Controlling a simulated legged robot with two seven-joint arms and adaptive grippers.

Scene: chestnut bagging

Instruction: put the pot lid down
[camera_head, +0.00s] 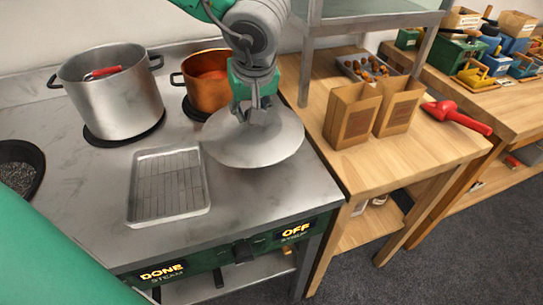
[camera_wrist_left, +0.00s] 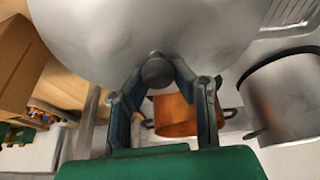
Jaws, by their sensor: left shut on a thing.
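My left gripper (camera_head: 257,112) is shut on the knob of the round grey pot lid (camera_head: 262,146). The left wrist view shows my left gripper's fingers (camera_wrist_left: 157,78) on both sides of the dark knob, with the lid (camera_wrist_left: 95,30) beyond them. The lid is roughly level over the right part of the stove top, in front of the copper pot (camera_head: 205,80). I cannot tell if it touches the surface. The large steel pot (camera_head: 110,95) stands uncovered at the back left, with something red inside. My right gripper is not in view.
A wire-rack tray (camera_head: 146,212) lies just left of the lid. A dark bowl (camera_head: 38,190) sits at the left edge. Two paper bags (camera_head: 350,118), a red tool (camera_head: 457,115) and a chestnut tray (camera_head: 345,66) are on the wooden table. The stove's front strip is clear.

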